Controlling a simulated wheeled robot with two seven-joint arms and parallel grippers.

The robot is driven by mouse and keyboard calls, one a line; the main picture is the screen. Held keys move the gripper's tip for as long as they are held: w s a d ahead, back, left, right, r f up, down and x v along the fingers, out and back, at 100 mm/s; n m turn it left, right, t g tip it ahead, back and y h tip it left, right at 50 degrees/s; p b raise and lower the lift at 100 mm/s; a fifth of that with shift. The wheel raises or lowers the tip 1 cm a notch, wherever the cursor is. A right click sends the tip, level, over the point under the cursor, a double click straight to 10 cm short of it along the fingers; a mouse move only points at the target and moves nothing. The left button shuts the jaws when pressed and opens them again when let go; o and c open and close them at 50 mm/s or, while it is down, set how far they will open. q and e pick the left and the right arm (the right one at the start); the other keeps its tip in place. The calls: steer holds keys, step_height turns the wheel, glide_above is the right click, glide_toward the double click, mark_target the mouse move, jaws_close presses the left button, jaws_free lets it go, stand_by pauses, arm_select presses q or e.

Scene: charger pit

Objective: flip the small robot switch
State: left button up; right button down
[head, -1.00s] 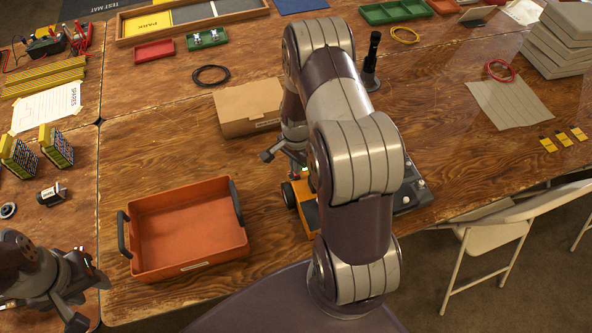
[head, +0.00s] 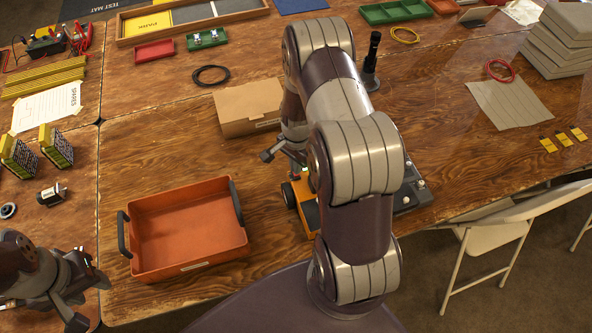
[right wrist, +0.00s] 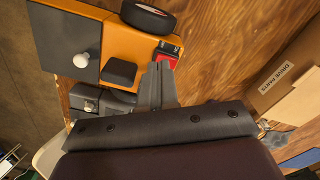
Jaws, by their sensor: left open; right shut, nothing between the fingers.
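The small robot (head: 306,208) is an orange body with black wheels on the table, partly hidden behind my right arm in the head view. In the right wrist view its orange deck (right wrist: 120,42) shows with a black wheel (right wrist: 148,16) and a small red and black switch (right wrist: 166,58) on its edge. My right gripper (right wrist: 161,74) is shut and empty, its fingertips right at the switch; whether they touch it I cannot tell. My left gripper (head: 90,299) is open and empty at the lower left of the head view.
An orange-red tray (head: 190,228) with dark handles stands left of the small robot. A cardboard box (head: 248,108) lies behind it. A dark grey unit with knobs (head: 411,190) is just right of my right arm.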

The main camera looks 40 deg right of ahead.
steer(key=shift+f+b, duration=0.7)
steer(key=shift+f, duration=0.2)
stand_by(0.7)
step_height(320, 180, up, 7)
steer(key=p, duration=0.6)
stand_by(0.4)
